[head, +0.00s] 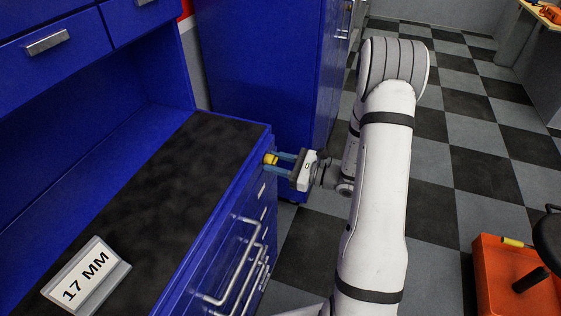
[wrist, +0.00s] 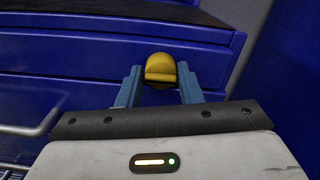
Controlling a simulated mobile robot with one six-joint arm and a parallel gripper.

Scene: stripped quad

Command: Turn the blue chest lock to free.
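The blue chest (head: 225,215) stands at the left, with a black top. Its lock is a yellow knob (head: 270,159) at the upper far corner of the drawer front. In the wrist view the yellow knob (wrist: 160,66) has a rounded top and a crosswise edge below it. My gripper (head: 273,163) reaches the knob from the right. In the wrist view my gripper (wrist: 160,76) has one blue finger on each side of the knob, with a thin gap showing at the left. It looks open around the knob. The knob's lower part is partly hidden.
Drawer handles (head: 236,262) stick out from the chest front, below my gripper. A tall blue cabinet (head: 265,65) stands just beyond the chest. A "17 MM" sign (head: 86,276) lies on the chest top. An orange box (head: 510,280) is at lower right. Checkered floor is open behind my arm.

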